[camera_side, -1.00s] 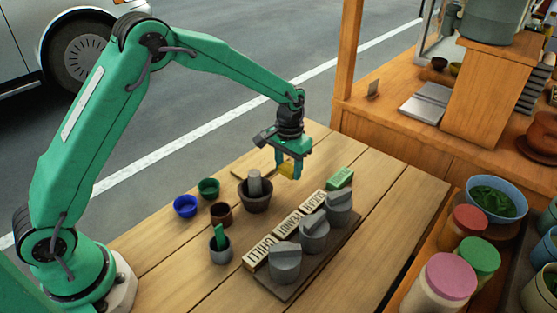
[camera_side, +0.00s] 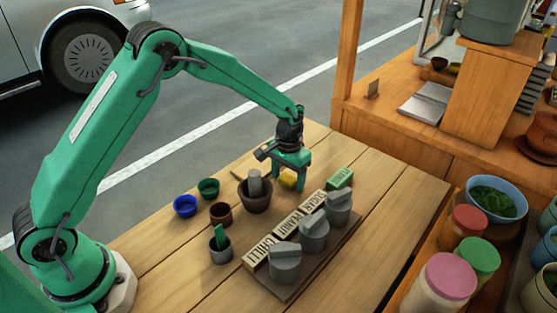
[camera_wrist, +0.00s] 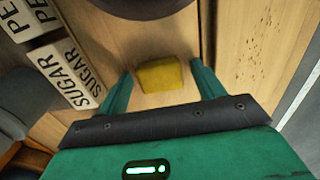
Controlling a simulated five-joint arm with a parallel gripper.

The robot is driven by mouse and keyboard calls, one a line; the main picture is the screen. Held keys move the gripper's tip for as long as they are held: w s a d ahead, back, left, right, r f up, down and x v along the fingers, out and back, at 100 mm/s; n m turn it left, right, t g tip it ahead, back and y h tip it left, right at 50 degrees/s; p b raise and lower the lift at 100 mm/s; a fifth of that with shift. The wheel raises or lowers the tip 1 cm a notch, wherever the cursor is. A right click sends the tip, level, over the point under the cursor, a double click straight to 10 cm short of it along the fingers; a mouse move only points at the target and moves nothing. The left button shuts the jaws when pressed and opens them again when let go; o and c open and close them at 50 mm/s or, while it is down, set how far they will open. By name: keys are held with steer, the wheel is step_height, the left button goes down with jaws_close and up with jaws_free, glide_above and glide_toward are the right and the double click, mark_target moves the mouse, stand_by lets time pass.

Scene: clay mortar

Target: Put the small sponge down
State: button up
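The small yellow sponge (camera_side: 288,179) rests on the wooden table, to the right of the dark mortar, in the side view. It also shows in the wrist view (camera_wrist: 160,74), between my fingertips with a narrow gap on each side. My gripper (camera_side: 290,177) points down over the sponge, its fingers low beside it. In the wrist view my gripper (camera_wrist: 161,69) is open, and the fingers do not appear to press on the sponge.
The mortar (camera_side: 256,204) with its grey pestle stands close on the left. A green block (camera_side: 339,179) and labelled blocks (camera_side: 289,225) with lidded grey pots are to the right and front. Small cups (camera_side: 186,206) stand farther left. Bare table lies behind the gripper.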

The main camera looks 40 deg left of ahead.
mark_target(288, 178)
steer(key=shift+r, duration=0.15)
step_height(288, 178, up, 12)
stand_by(0.8)
stand_by(0.5)
steer(key=s+a+r+t, duration=0.1)
steer(key=s+a+r, duration=0.2)
steer(key=s+r, duration=0.35)
steer(key=s+a+r+t, duration=0.2)
steer(key=s+r, duration=0.4)
steer(key=s, duration=0.2)
steer(key=s+a+t, duration=0.2)
steer(key=s+a, duration=0.1)
steer(key=s, duration=1.2)
steer(key=shift+f+t, duration=0.15)
steer(key=shift+t, duration=0.15)
